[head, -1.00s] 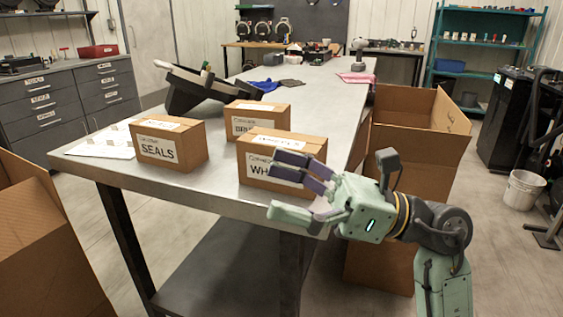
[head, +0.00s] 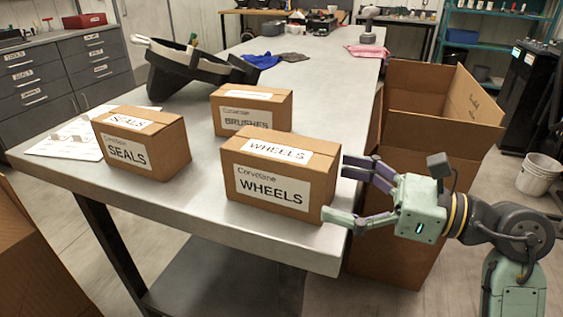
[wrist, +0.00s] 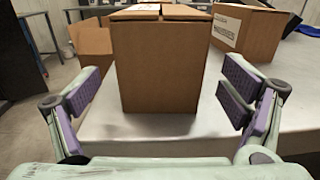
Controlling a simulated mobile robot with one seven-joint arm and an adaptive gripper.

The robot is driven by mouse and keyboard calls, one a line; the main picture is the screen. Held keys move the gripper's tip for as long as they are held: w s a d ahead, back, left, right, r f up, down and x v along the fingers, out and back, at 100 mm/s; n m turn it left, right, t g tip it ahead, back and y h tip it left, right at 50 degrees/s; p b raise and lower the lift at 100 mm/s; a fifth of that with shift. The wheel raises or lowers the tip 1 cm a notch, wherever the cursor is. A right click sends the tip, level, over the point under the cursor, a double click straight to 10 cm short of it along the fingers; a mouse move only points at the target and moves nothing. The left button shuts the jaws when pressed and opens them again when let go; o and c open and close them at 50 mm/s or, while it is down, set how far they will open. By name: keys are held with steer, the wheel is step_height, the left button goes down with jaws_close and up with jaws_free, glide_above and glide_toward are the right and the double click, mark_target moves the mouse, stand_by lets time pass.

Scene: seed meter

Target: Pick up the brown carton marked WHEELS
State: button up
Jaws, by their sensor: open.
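The brown carton marked WHEELS (head: 272,213) stands upright on the grey metal table near its front right corner, with white labels on its front and top. My gripper (head: 335,191) is at its right end, open, with nothing held. In the wrist view the carton's plain end face (wrist: 158,68) fills the middle, beyond and between my spread purple-padded fingers (wrist: 162,97). Bare table shows between the carton and the palm. I cannot tell whether a fingertip touches the carton.
The SEALS carton (head: 142,158) stands to the left and the BRUSHES carton (head: 228,118) just behind. A black angled holder (head: 190,72) lies further back. A large open cardboard box (head: 415,160) stands on the floor right of the table.

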mark_target(296, 175)
steer(key=shift+x, duration=1)
steer(key=p+x, duration=0.1)
steer(key=x, duration=0.1)
steer(key=p+x, duration=0.1)
steer(key=x, duration=0.2)
steer(key=shift+r+p, duration=0.2)
steer(key=shift+p, duration=0.2)
steer(key=shift+w+a+f, duration=0.1)
steer(key=shift+a, duration=0.15)
steer(key=shift+c, duration=0.2)
steer(key=c, duration=1.5)
